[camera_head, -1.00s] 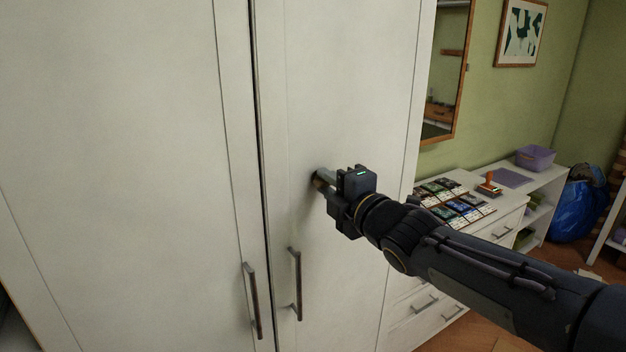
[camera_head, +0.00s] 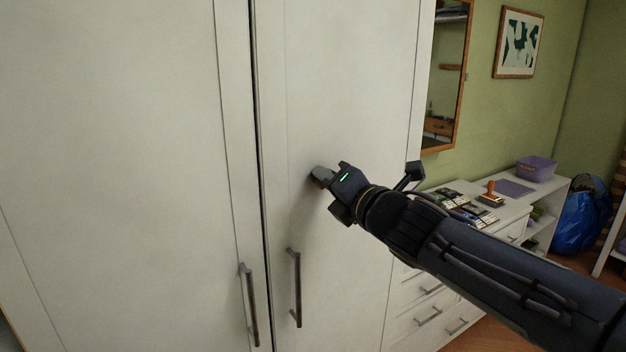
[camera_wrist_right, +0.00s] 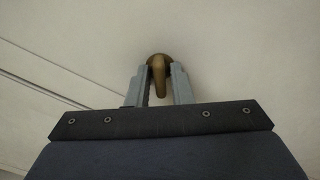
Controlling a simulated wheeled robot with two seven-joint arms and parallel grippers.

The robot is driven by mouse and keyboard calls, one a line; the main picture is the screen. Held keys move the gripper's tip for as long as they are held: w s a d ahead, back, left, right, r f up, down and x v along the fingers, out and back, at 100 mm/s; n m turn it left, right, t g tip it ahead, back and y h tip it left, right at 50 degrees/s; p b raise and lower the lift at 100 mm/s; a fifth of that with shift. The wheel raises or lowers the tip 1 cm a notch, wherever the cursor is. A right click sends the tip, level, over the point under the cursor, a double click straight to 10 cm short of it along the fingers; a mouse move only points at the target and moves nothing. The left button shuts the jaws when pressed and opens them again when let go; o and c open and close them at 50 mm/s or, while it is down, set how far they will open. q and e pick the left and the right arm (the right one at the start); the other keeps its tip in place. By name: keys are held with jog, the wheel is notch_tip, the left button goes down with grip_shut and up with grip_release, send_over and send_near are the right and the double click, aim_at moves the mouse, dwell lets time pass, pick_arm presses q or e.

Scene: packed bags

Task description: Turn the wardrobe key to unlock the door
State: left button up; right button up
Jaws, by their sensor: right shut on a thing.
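The white wardrobe (camera_head: 130,150) fills the left and middle of the head view, and its doors look closed. My right gripper (camera_head: 321,176) is at the face of the right door (camera_head: 340,80), above its handle. In the right wrist view the brass-coloured key (camera_wrist_right: 158,75) stands out from the pale door, between the two grey fingers of my right gripper (camera_wrist_right: 160,86). The gripper is shut on the key. In the head view the gripper hides the key and its lock. My left gripper is not in view.
Two bar handles, the left one (camera_head: 249,305) and the right one (camera_head: 295,288), sit below the gripper. At the right stand a white drawer unit (camera_head: 425,300) with small items and a stamp (camera_head: 491,194), a purple basket (camera_head: 537,168) and a blue bag (camera_head: 582,215).

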jog(key=n, duration=0.3)
jog(key=shift+f+b, duration=0.15)
jog(key=shift+b, duration=0.25)
jog(key=shift+n, duration=0.8)
jog(key=n+b, duration=0.1)
jog(key=n, duration=0.4)
jog(key=shift+n, duration=0.4)
jog(key=o, duration=0.8)
jog(key=shift+o, duration=0.2)
